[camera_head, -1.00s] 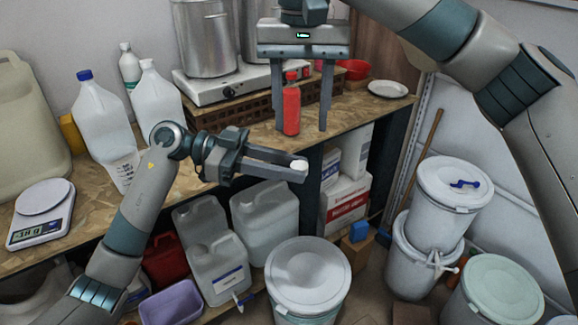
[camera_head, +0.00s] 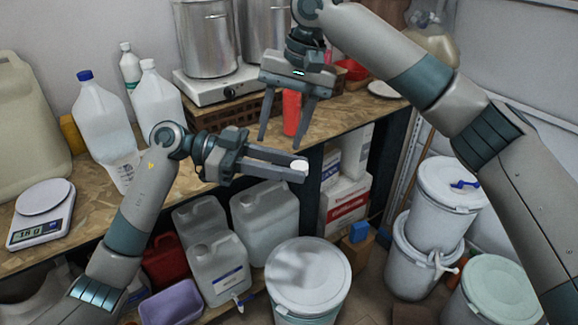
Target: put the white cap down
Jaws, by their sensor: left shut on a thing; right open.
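The small white cap (camera_head: 299,165) is at the fingertips of my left gripper (camera_head: 292,170), which is shut on it. This gripper is held out in front of the bench edge, above the jugs and the drum below. My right gripper (camera_head: 288,143) is open and empty, fingers pointing down over the bench. The red bottle (camera_head: 291,112) stands upright on the bench behind its fingers, partly hidden by them. I cannot tell from this view whether a finger touches the bottle.
The wooden bench (camera_head: 222,137) has bare room left of the red bottle. A kitchen scale (camera_head: 42,212) and white jugs (camera_head: 104,120) stand at its left. A hotplate (camera_head: 222,84) with steel pots is behind. A lidded white drum (camera_head: 307,278) stands below.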

